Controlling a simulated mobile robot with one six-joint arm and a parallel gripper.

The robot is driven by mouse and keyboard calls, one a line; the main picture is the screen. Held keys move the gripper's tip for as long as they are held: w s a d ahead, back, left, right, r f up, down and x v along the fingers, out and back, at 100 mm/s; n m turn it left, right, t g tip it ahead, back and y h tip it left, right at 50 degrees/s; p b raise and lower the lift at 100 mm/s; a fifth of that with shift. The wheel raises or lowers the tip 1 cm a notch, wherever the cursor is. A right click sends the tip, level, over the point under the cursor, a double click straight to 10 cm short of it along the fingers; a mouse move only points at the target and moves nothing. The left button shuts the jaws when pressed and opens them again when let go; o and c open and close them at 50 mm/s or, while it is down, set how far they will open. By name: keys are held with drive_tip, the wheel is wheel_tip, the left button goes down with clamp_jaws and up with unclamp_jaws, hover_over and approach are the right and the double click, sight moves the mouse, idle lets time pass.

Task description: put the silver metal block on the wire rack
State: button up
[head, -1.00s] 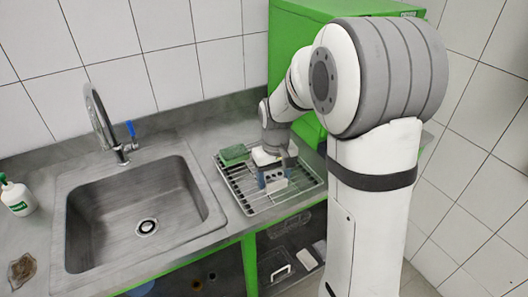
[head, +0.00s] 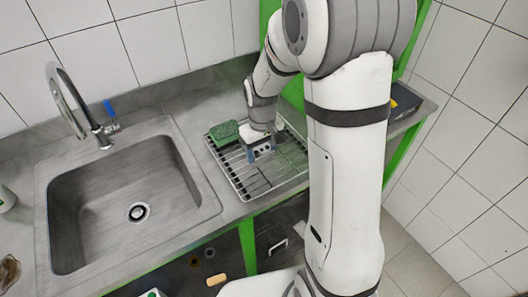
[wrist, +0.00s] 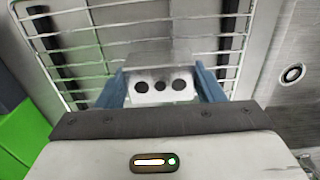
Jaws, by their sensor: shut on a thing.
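The silver metal block (wrist: 161,87), with dark round holes in its face, is between the blue fingers of my gripper (wrist: 162,90) in the wrist view. My gripper is shut on it. In the head view my gripper (head: 262,151) points down over the back part of the wire rack (head: 252,181), and the block (head: 263,149) is small and partly hidden by the fingers. The rack's wires (wrist: 150,46) show beyond the block in the wrist view. I cannot tell whether the block touches the wires.
A green sponge (head: 223,134) lies on the rack's back left, close to my gripper. The sink (head: 132,205) with its tap (head: 103,137) is left of the rack. The rack's front part is clear. A dark box (head: 404,101) stands at the right.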

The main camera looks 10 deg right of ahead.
sight(262, 150)
drive_tip(key=shift+f, duration=0.8)
drive_tip(key=shift+f, duration=0.25)
drive_tip(key=o, duration=1.1)
drive_tip(key=shift+r, duration=0.1)
drive_tip(key=shift+o, duration=0.2)
wheel_tip(262, 150, up, 12)
drive_tip(key=s+d+r+m+t, duration=0.1)
drive_tip(key=s+r, duration=0.1)
drive_tip(key=s, duration=0.6)
drive_tip(key=s+d+r+m+t, duration=0.1)
drive_tip(key=s+r+m+t, duration=0.1)
drive_tip(key=s, duration=0.7)
drive_tip(key=shift+s+d+r+m+b, duration=0.25)
drive_tip(key=shift+r+m+b, duration=0.05)
drive_tip(key=shift+r, duration=0.05)
